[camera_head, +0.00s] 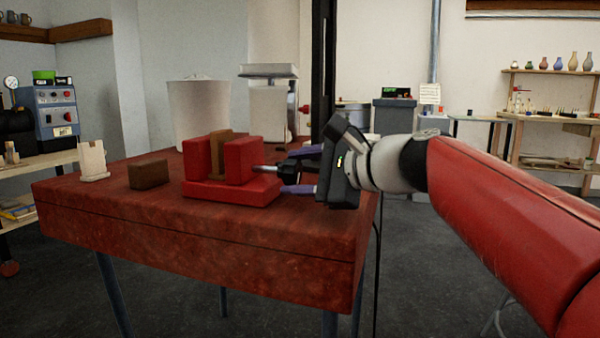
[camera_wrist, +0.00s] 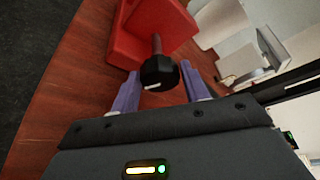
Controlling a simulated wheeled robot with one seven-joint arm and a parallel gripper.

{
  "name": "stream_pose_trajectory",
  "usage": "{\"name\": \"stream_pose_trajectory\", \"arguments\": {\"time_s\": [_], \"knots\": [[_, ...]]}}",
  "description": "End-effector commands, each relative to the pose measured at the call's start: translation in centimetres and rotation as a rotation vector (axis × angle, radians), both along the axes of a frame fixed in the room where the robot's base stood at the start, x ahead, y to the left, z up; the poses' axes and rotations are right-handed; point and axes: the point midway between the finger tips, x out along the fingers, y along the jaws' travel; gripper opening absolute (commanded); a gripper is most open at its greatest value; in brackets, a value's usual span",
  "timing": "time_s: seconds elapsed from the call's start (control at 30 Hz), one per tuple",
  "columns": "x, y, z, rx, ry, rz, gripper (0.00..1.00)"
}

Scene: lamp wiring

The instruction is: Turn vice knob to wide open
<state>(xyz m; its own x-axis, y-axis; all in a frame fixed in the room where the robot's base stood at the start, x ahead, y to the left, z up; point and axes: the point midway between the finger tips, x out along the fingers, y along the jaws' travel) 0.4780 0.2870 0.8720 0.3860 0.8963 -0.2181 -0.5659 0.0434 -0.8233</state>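The red vice (camera_head: 232,170) stands on the red table, with a brown block (camera_head: 215,150) between its two jaws. Its black knob (camera_head: 289,168) sits on a rod at the vice's right side. The knob also shows in the wrist view (camera_wrist: 159,72), with a white mark on its face. My gripper (camera_head: 290,172) is open, its two purple fingers on either side of the knob. In the wrist view my gripper (camera_wrist: 157,82) has visible gaps between the fingers and the knob.
A brown block (camera_head: 148,174) and a pale slotted piece (camera_head: 93,161) stand on the table (camera_head: 130,222) left of the vice. A white bin (camera_head: 198,110) and a white scale-like device (camera_head: 268,105) are behind the vice. The table's front strip is clear.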

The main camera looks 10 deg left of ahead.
Motion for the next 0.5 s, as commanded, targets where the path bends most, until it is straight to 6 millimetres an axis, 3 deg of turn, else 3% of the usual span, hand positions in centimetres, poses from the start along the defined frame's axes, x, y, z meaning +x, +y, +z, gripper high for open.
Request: {"name": "stream_pose_trajectory", "arguments": {"time_s": [0.1, 0.37, 0.5], "knots": [[0.0, 0.0, 0.0, 0.0, 0.0, 0.0, 0.61], [0.0, -0.1, 0.0, 0.0, 0.001, 0.0, 0.61], [-0.4, -1.1, 0.3, 0.0, -0.001, -0.004, 0.61]]}}
